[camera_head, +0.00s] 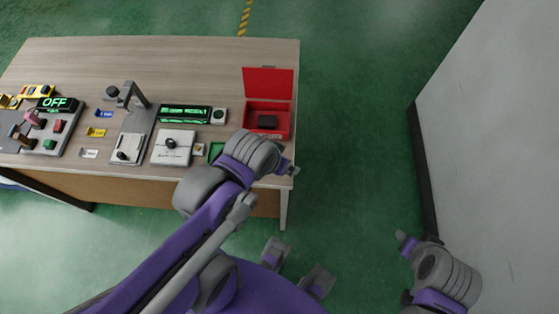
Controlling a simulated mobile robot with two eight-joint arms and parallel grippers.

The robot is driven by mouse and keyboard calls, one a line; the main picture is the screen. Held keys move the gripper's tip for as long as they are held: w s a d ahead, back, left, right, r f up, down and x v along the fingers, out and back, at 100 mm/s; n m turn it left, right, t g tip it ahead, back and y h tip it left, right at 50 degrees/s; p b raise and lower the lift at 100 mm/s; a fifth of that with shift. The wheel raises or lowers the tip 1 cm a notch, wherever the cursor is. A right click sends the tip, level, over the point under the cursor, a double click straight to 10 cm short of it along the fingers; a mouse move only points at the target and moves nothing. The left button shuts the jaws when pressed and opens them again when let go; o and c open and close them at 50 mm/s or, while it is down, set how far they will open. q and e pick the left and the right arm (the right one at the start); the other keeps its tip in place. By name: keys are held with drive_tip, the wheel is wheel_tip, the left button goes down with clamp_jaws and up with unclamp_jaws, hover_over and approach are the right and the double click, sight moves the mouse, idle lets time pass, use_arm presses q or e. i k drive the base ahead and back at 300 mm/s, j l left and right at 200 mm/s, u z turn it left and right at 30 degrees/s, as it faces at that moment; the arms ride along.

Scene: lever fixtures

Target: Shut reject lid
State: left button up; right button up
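The red reject box (284,122) stands at the right end of the table. Its red lid (268,82) is open and stands up along the far side of the box. My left gripper (287,168) is in front of the box, near the table's front right corner, apart from the lid. Its fingers are small and partly hidden by the wrist, so their opening is unclear. My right gripper (402,238) is over the floor right of the table, far from the box; its finger opening is also unclear.
The wooden table (200,58) holds a white lever box (173,148), a green display (184,113), a grey lever stand (133,132) and an OFF panel (58,104) to the left. A white wall (495,120) stands at right. The floor between is clear.

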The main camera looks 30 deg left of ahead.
sight(268, 82)
drive_tip(key=k+j+u, duration=0.1)
drive_tip(key=u, duration=0.4)
drive_tip(key=k+j+u, duration=0.1)
drive_tip(key=j+u, duration=0.2)
drive_tip(key=u, duration=0.15)
